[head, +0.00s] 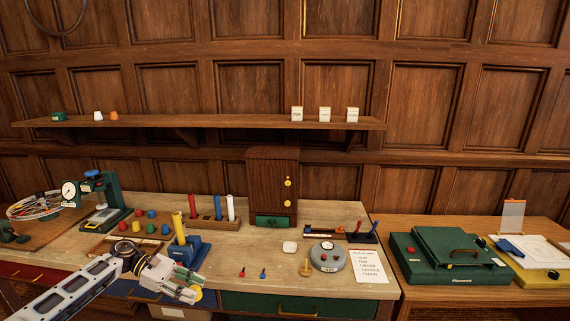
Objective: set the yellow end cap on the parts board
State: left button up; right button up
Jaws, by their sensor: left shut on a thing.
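My left gripper (192,284) reaches in from the lower left, over the front edge of the bench. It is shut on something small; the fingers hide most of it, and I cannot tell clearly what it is. A small yellow patch shows by the fingertips. Several small coloured caps stand on the bench behind the gripper, among them a red cap (138,213), a green cap (151,228) and a yellow cap (165,229). I cannot make out for certain which surface is the parts board. My right gripper is not in view.
A blue stand (192,249) with a yellow cylinder (178,228) is just behind my gripper. A wooden rack of pegs (212,223), a brown cabinet (271,183) and a grey round device (327,256) stand further right. The bench (225,262) has free room in the middle.

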aim_at(200, 287)
pick_arm(q)
jog(key=d, duration=0.1)
jog(key=d+n+t, duration=0.1)
jog(key=d+f, duration=0.1)
jog(key=shift+w+f+t, duration=0.1)
jog(key=shift+w+t, duration=0.2)
jog(key=shift+w, duration=0.05)
jog(key=shift+w+d+f+n+t+y, duration=0.35)
jog(key=shift+d+n+t, duration=0.35)
jog(key=shift+n+t, duration=0.7)
jog(key=shift+w+d+f+n+t+y, duration=0.1)
jog(key=shift+d+f+n+t+y, duration=0.5)
jog(key=shift+n+t, duration=0.75)
jog(key=shift+w+d+f+n+t+y, duration=0.15)
jog(key=shift+w+d+n+t+y, duration=0.15)
jog(key=shift+d+n+t, duration=0.8)
jog(key=shift+s+a+f+n+t+y, duration=0.15)
jog(key=shift+a+n+t+y, duration=0.3)
jog(key=shift+t, duration=0.3)
jog(key=shift+s+a+n, duration=0.1)
jog(key=shift+a+n, duration=0.05)
jog(key=shift+n, duration=0.25)
jog(key=shift+s+a+f+n+t+y, duration=0.35)
jog(key=shift+n+t+y, duration=0.15)
jog(key=shift+t+y, duration=0.1)
jog(key=shift+s+a+f+n, duration=0.1)
jog(key=shift+s+a+n, duration=0.05)
jog(key=shift+n, duration=0.15)
